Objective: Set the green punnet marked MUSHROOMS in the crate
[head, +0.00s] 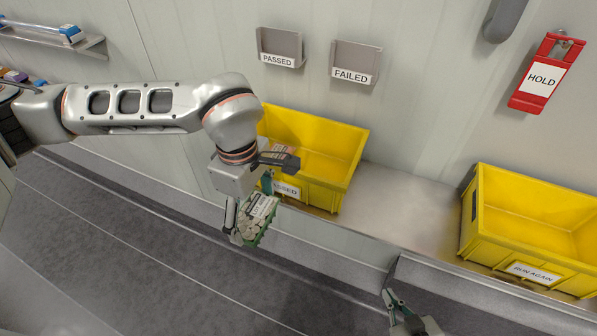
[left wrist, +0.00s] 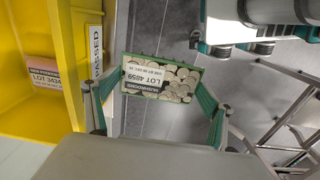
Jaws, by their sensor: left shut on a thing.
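The green punnet (head: 258,216) of mushrooms hangs between the fingers of my left gripper (head: 251,214), above the belt and in front of the left yellow crate. My left gripper is shut on it. In the left wrist view the punnet (left wrist: 160,78) shows a label with MUSHROOMS and LOT 4859, between both green fingers. The left yellow crate (head: 335,160) bears a PASSED label (head: 287,190), partly hidden by my left gripper. My right gripper (head: 392,299) is at the bottom of the head view; its finger opening is unclear.
A labelled pack (left wrist: 43,72) lies in the PASSED crate. A second yellow crate (head: 490,245), labelled RUN AGAIN, stands at the right and looks empty. PASSED (head: 281,46) and FAILED (head: 356,62) holders and a red HOLD holder (head: 546,72) hang on the wall. The dark belt (head: 130,240) is clear.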

